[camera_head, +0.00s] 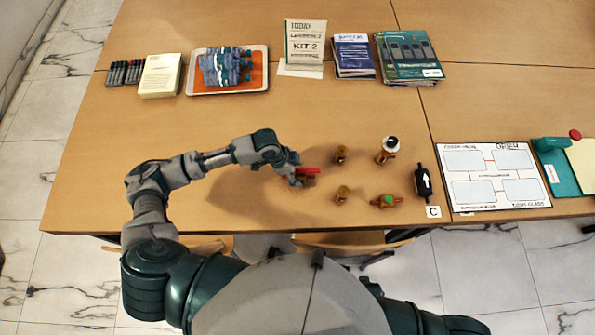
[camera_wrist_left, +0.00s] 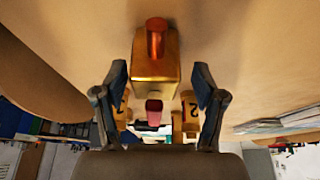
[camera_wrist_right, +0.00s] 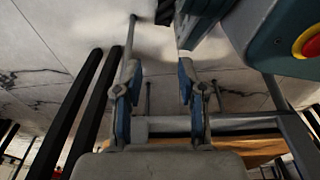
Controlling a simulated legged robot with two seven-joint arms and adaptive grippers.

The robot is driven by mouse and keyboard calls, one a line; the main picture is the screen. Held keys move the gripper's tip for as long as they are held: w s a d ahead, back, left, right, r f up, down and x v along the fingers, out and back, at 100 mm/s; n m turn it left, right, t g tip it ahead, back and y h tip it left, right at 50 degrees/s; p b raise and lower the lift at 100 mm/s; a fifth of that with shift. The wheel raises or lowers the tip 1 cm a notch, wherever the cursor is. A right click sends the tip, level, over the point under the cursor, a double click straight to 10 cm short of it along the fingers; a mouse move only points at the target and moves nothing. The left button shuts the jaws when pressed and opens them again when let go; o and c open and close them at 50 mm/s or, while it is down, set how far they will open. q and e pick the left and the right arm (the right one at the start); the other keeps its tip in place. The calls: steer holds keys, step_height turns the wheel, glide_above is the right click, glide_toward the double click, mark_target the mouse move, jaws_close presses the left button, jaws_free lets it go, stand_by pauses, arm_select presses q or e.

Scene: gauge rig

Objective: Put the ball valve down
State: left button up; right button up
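The ball valve, with a red lever (camera_head: 309,170), is on the table at my left gripper (camera_head: 297,180). In the left wrist view its brass body (camera_wrist_left: 156,62) with a copper-coloured pipe end is between the two fingers of my left gripper (camera_wrist_left: 160,80). A narrow gap shows on each side of the body, so the fingers are around it but look apart from it. The valve seems to rest on the table; its underside is hidden. My right gripper (camera_wrist_right: 158,95) is open and empty, away from the table top.
Right of the valve stand two brass fittings (camera_head: 341,154) (camera_head: 343,194), a white-topped gauge (camera_head: 388,150), a green-handled valve (camera_head: 385,201) and a black cylinder with an arrow (camera_head: 423,182). A board with outlined boxes (camera_head: 492,178) lies further right. The table left of my gripper is clear.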

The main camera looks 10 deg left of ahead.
mark_target(299, 170)
arm_select(q)
steer(key=shift+d+r, duration=0.2)
steer(key=r, duration=0.4)
steer(key=shift+s+a+r+p, duration=0.15)
steer(key=shift+s+p, duration=0.05)
steer(key=shift+p, duration=0.2)
steer(key=v, duration=0.7)
steer(key=shift+p, duration=0.45)
arm_select(e)
steer(key=shift+s+d+f, duration=0.3)
steer(key=shift+s+f, duration=0.15)
steer(key=shift+s, duration=0.15)
steer(key=shift+s+d+f, duration=0.3)
steer(key=shift+s+f, duration=0.2)
steer(key=shift+s, duration=0.15)
steer(key=shift+s+d+f, duration=0.3)
steer(key=shift+s+f, duration=0.15)
steer(key=shift+s, duration=0.15)
arm_select(q)
steer(key=shift+s+a+r, duration=0.1)
steer(key=shift+a, duration=0.2)
